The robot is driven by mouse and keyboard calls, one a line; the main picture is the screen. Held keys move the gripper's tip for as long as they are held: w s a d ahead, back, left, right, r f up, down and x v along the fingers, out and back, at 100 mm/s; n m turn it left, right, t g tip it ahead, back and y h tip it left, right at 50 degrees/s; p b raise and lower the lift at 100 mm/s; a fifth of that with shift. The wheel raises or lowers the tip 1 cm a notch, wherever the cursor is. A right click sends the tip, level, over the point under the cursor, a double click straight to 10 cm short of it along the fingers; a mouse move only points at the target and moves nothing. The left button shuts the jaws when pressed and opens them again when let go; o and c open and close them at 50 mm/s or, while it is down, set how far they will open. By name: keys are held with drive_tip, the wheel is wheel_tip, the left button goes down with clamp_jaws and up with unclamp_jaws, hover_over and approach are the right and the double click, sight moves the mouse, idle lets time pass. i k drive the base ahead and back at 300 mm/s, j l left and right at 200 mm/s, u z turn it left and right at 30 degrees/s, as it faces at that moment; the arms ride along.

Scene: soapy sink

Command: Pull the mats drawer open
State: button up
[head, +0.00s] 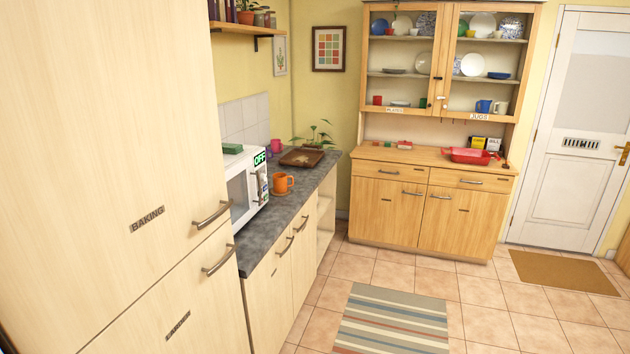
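The wooden dresser at the back has two drawers side by side under its worktop, a left drawer (375,168) and a right drawer (490,184). Each has a small bar handle, and both look shut. I cannot read a mats label on either, so I cannot tell which is the mats drawer. My gripper is not in view.
Tall cupboard doors marked BAKING (110,150) fill the left side. A striped rug (395,320) lies on open tiled floor before the dresser. A brown doormat (562,272) lies by the white door (568,130).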

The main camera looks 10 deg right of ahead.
sight(391, 164)
drive_tip(key=i+l+z, duration=0.1)
drive_tip(key=i+z, duration=0.4)
drive_tip(key=i, duration=2.6)
drive_tip(key=i+u, duration=0.1)
drive_tip(key=i, duration=0.95)
drive_tip(key=i+l+u, duration=0.2)
drive_tip(key=i, duration=0.15)
drive_tip(key=i+u, duration=0.2)
drive_tip(key=i, duration=0.2)
drive_tip(key=i+l+u, duration=0.2)
drive_tip(key=i+l, duration=0.05)
drive_tip(key=i, duration=0.1)
